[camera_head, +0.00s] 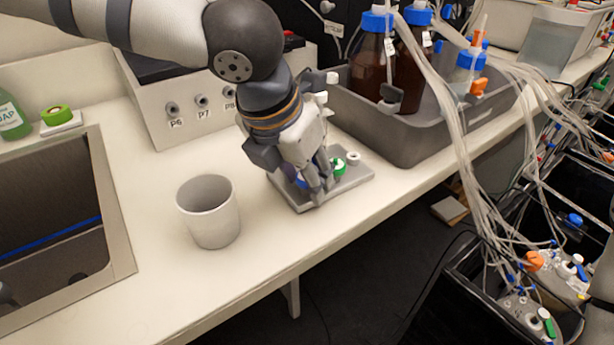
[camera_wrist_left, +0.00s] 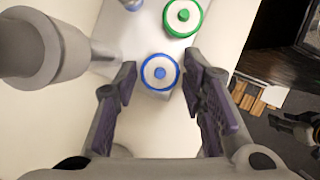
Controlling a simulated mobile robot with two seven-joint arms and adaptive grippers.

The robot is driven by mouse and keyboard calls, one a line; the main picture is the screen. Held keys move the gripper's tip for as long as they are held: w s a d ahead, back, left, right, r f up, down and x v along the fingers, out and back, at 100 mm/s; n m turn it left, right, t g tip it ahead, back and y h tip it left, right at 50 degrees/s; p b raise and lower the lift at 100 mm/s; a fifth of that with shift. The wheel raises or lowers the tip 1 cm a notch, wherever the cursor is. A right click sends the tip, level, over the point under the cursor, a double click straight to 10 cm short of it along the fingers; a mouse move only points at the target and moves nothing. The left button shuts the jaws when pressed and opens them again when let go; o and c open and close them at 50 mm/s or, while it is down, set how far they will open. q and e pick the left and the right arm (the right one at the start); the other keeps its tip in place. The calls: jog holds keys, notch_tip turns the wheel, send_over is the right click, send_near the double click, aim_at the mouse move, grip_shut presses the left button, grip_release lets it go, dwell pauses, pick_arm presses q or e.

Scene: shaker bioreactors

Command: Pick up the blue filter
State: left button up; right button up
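The blue filter (camera_wrist_left: 160,72), a white disc with a blue rim and blue centre, sits on a grey plate (camera_head: 350,186). My left gripper (camera_wrist_left: 162,80) is open, with one finger on each side of the blue filter; I see gaps between fingers and rim. In the head view the left gripper (camera_head: 318,188) points down over the plate, and the blue filter (camera_head: 301,181) is mostly hidden behind its fingers. A green filter (camera_wrist_left: 183,17) sits just beyond the blue one and also shows in the head view (camera_head: 338,167). My right gripper is not in view.
A white cup (camera_head: 209,212) stands left of the plate. A grey tub (camera_head: 425,135) with brown bottles is behind it to the right. A box with labelled ports (camera_head: 185,110) is behind. A sink (camera_head: 60,225) is at left. The bench edge runs close in front.

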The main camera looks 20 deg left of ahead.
pick_arm(q)
jog(key=c, duration=0.6)
jog(key=shift+o, duration=0.2)
jog(key=shift+r, duration=0.1)
